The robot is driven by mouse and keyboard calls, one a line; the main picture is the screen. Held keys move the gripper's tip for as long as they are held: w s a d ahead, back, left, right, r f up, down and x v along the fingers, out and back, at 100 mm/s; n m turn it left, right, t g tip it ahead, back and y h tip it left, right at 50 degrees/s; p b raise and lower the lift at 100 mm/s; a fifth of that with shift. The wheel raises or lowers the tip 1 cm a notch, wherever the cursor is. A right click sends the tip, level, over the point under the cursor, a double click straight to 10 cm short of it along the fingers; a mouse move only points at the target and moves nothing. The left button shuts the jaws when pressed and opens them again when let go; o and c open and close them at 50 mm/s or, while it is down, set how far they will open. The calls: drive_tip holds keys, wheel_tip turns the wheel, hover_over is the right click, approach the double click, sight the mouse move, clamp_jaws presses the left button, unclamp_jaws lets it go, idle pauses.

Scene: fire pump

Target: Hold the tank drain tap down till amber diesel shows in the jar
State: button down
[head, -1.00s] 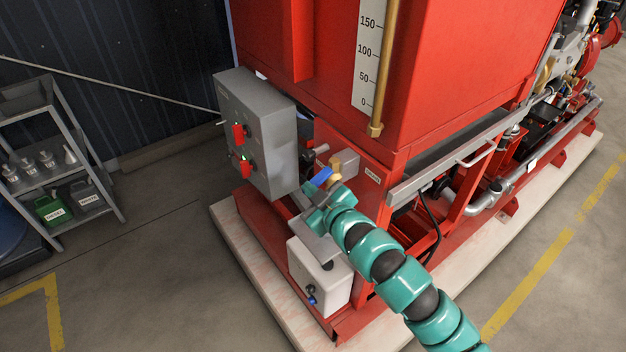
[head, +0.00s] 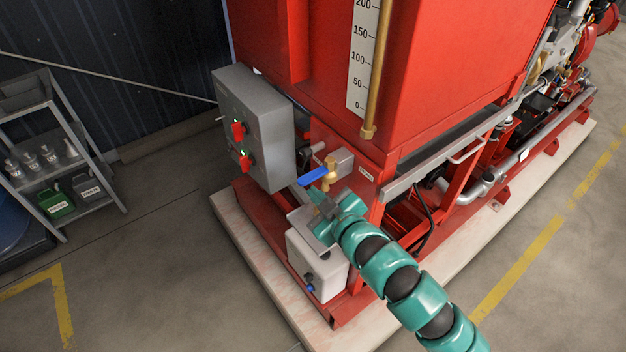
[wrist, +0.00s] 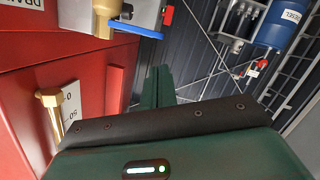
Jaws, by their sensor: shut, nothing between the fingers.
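The drain tap has a brass body (head: 331,172) and a blue lever (head: 314,177), on the red skid below the tank. The lever sticks out to the left. In the wrist view the brass body (wrist: 105,14) and blue lever (wrist: 136,28) show at the top. My gripper (head: 322,204) is just below the tap, apart from the lever. Its dark green fingers (wrist: 160,84) are together and empty. I cannot make out the jar or any amber diesel; my gripper covers the area under the tap.
A grey control box (head: 255,128) with red switches hangs left of the tap. A white container (head: 318,268) stands below my gripper. The tank gauge (head: 375,70) is above. A shelf (head: 60,170) with cans stands left; floor between is clear.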

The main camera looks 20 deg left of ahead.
drive_tip(key=shift+p+v, duration=1.8)
drive_tip(key=shift+p, duration=0.5)
